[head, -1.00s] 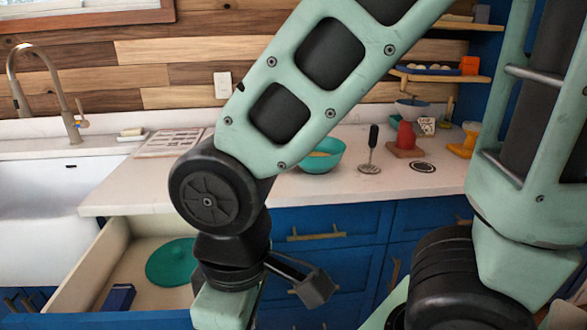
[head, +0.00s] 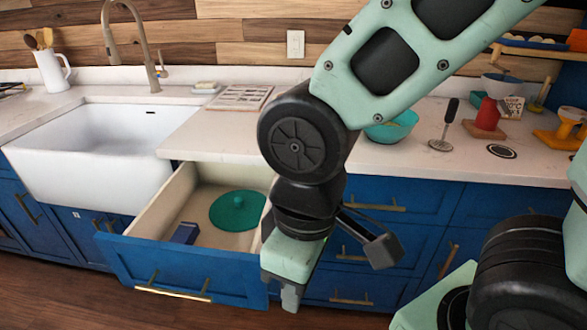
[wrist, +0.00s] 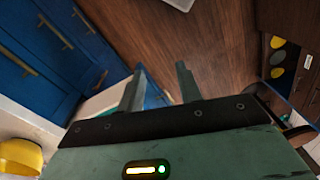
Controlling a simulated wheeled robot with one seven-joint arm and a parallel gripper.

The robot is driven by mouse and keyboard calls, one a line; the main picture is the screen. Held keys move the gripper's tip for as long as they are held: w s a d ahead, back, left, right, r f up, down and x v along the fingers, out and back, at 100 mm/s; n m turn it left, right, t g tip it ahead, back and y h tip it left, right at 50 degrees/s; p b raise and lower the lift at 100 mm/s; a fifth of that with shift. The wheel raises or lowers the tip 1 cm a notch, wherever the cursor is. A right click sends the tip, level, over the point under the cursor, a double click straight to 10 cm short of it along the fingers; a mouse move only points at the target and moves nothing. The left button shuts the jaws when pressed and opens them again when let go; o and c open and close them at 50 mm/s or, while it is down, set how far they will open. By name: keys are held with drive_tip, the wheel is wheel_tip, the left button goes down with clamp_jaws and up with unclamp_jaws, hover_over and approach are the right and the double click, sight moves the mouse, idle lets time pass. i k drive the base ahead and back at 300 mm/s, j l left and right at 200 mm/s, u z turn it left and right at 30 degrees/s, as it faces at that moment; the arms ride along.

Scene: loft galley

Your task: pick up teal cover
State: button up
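The teal cover (head: 238,211) is a round, flat lid with a small knob. It lies in the open drawer (head: 160,261), toward the drawer's right side in the head view. My gripper (head: 291,298) hangs pointing down, just right of the drawer front in that picture and apart from the cover. In the wrist view the two fingers (wrist: 160,88) stand apart with nothing between them, so my gripper is open and empty.
A dark blue box (head: 185,233) lies in the drawer left of the cover. A white sink (head: 90,150) is to the left. On the counter (head: 215,135) stand a teal bowl (head: 392,128), a masher (head: 444,130) and a red item (head: 487,115). The wooden floor (head: 60,300) in front is clear.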

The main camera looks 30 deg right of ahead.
sight(238, 210)
drive_tip(key=i+u, duration=0.5)
drive_tip(key=u, duration=0.2)
drive_tip(key=i+l+u, duration=0.2)
drive_tip(key=u, duration=0.15)
